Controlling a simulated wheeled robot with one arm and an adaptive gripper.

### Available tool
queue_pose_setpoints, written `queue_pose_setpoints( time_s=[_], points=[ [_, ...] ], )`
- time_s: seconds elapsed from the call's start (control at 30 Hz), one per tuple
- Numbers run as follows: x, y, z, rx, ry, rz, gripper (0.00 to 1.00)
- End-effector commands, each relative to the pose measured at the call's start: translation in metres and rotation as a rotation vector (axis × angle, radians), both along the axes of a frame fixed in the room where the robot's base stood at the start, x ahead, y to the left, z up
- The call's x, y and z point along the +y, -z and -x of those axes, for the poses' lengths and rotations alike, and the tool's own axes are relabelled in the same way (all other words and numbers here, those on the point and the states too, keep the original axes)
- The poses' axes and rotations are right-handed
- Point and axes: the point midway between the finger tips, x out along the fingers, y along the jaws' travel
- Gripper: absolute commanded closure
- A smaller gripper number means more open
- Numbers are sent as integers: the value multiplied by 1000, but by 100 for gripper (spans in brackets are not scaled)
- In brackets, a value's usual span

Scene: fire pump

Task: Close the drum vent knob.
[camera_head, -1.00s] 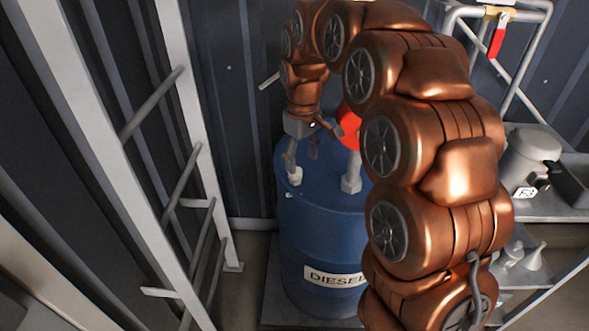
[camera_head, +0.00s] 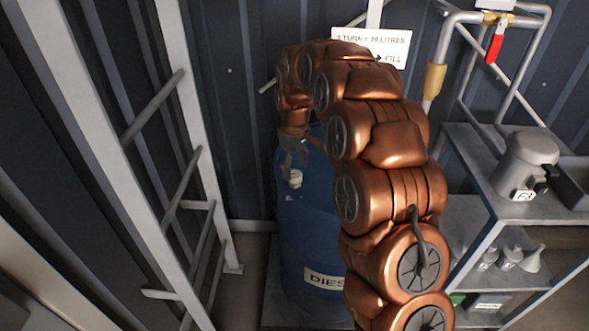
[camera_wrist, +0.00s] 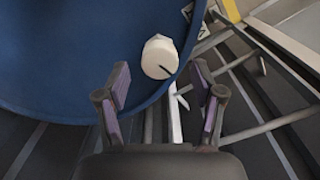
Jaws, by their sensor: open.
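A blue drum (camera_head: 308,235) with a partly covered diesel label stands on a low platform against the dark wall. A small off-white vent knob (camera_head: 295,179) sits on its top near the left rim. In the wrist view the knob (camera_wrist: 159,57) is round with a dark line on its top, close to the rim of the drum (camera_wrist: 60,50). My gripper (camera_head: 291,163) is just above and behind the knob in the head view. In the wrist view my gripper (camera_wrist: 163,88) has its fingers apart, with the knob beyond the fingertips and nothing between them. My arm hides the drum's right side.
A grey ladder-like frame (camera_head: 190,150) stands left of the drum. A metal shelf (camera_head: 500,200) with a grey can (camera_head: 527,165) and funnels (camera_head: 532,260) stands at right. A pipe with a red-handled valve (camera_head: 495,45) and a white sign (camera_head: 370,47) are above.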

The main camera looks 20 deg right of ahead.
Motion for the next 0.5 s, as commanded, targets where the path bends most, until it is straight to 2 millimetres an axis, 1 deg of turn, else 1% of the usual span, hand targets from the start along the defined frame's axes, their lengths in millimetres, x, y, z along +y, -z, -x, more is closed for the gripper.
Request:
queue_pose_setpoints(
  time_s=[0.1, 0.2, 0.5],
  points=[
    [0, 11, 1, 4, 0, 0, 33],
    [0, 17, -1, -2, 1, 0, 33],
    [0, 20, -1, -4, 1, 0, 33]
  ],
)
